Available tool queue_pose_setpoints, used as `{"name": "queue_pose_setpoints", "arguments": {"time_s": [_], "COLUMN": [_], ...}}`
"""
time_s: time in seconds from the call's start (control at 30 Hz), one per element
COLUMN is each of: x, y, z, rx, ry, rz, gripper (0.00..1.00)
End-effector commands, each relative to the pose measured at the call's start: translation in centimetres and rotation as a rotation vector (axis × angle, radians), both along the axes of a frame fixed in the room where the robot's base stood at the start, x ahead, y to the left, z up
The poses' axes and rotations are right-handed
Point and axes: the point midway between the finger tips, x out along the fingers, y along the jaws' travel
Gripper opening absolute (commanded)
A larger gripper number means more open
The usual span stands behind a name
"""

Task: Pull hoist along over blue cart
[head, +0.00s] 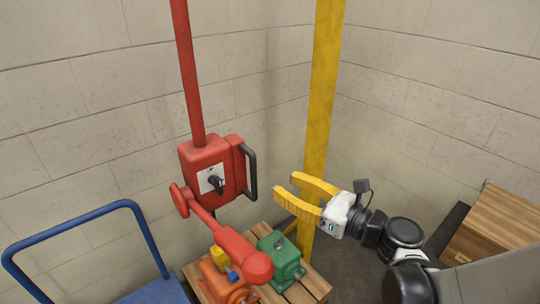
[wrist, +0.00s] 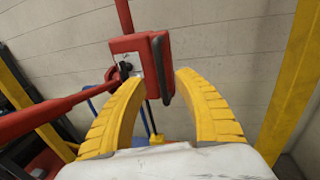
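The red hoist (head: 207,172) hangs on a red pole, with a black handle (head: 252,172) on its right side and a black knob on its front. It also shows in the wrist view (wrist: 140,62), its handle (wrist: 164,72) ahead of my fingers. My gripper (head: 283,185) has yellow fingers, spread open and empty, just right of the handle and apart from it. The blue cart (head: 165,291) is at the lower left, with a tall blue push rail (head: 84,219). Only part of its deck shows.
A red arm (head: 222,230) with a rounded end reaches from the hoist toward the camera. Below it, a wooden pallet (head: 316,284) bears an orange motor (head: 228,283) and a green motor (head: 283,256). A yellow post (head: 323,90) stands behind my gripper. A wooden box (head: 496,220) is at the right.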

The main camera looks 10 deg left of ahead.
Motion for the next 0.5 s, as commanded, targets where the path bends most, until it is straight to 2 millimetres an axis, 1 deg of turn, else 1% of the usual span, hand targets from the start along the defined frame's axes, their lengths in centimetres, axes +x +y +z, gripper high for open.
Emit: {"name": "queue_pose_setpoints", "arguments": {"time_s": [0.17, 0.5], "x": [0.7, 3.9], "y": [1.4, 7.1], "z": [0.0, -0.1], "rx": [0.031, 0.027], "ry": [0.021, 0.018], "rz": [0.005, 0.005], "gripper": [0.38, 0.38]}}
